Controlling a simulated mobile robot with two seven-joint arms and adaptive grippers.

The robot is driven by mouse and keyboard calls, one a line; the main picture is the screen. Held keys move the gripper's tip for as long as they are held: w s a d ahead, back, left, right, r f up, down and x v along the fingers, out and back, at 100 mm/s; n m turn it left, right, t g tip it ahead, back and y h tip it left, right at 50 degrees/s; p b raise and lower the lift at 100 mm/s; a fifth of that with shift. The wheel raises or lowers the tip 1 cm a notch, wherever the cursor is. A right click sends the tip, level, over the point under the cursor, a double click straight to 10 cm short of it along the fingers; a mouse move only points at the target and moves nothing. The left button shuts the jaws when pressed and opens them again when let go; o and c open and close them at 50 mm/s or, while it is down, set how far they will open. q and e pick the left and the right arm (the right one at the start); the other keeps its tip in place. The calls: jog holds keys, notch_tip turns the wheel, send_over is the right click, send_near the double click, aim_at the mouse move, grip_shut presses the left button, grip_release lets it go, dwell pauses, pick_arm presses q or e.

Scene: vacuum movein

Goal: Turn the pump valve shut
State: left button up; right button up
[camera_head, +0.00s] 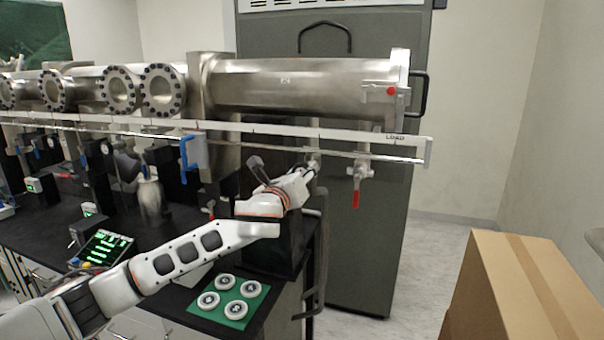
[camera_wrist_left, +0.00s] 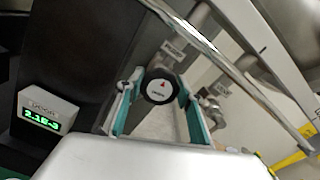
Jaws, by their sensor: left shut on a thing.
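The pump valve's knob (camera_wrist_left: 160,87) shows in the left wrist view as a round black knob with a white face and a red triangle. My left gripper (camera_wrist_left: 158,98) is shut on it, with one teal-lined finger on each side of the rim. In the head view my left gripper (camera_head: 307,174) reaches up under the right part of the steel tube. There the knob is hidden by the gripper and wrist. My right gripper is in neither view.
A long steel tube (camera_head: 300,84) and a white rail (camera_head: 340,134) run above my left gripper. A red-handled valve (camera_head: 358,186) hangs to its right. A lit gauge (camera_wrist_left: 45,112) stands left of the knob. A cardboard box (camera_head: 520,290) stands at lower right, beyond clear floor.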

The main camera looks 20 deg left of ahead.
pick_arm(q)
jog(key=shift+m, duration=1.2)
jog(key=o, duration=1.1)
jog(key=s, duration=1.2)
jog(key=shift+a, duration=0.2)
